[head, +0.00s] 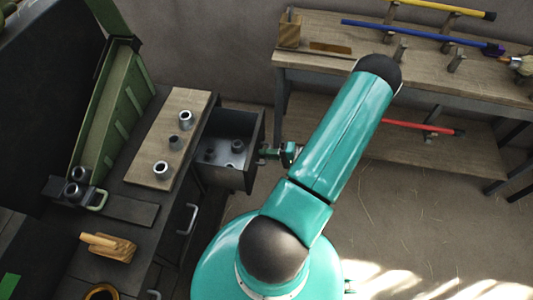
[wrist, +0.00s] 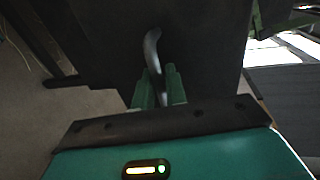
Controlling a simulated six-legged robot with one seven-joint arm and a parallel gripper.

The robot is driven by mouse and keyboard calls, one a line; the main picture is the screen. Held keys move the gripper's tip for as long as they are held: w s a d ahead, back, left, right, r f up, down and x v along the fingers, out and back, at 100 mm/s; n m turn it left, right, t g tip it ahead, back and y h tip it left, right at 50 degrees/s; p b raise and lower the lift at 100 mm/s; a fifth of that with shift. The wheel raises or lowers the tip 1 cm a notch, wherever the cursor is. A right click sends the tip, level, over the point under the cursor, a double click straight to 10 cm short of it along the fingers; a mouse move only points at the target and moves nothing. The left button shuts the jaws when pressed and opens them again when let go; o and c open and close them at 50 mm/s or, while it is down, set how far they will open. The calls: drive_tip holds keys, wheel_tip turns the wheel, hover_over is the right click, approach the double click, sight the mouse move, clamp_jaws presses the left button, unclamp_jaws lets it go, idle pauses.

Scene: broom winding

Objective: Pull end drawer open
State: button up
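The end drawer (head: 251,178) of the dark bench stands pulled out, and its inside shows. A few small dark and metal cylindrical pieces (head: 238,146) lie in it. My gripper (head: 267,153) is at the drawer's front face, on the right side. In the wrist view the curved metal drawer handle (wrist: 151,45) runs down between the two green fingers of my gripper (wrist: 158,77). The fingers are close together on both sides of the handle and look shut on it. The lower part of the handle is partly hidden by the fingers.
A wooden board (head: 185,110) with metal cylinders lies on the bench beside the drawer. Another closed drawer handle (head: 188,219) is nearer. A wooden workbench (head: 330,60) holding colored handles stands behind. Open floor (head: 430,210) lies to the right.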

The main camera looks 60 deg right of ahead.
drive_tip(key=v, duration=1.4)
drive_tip(key=shift+w, duration=0.15)
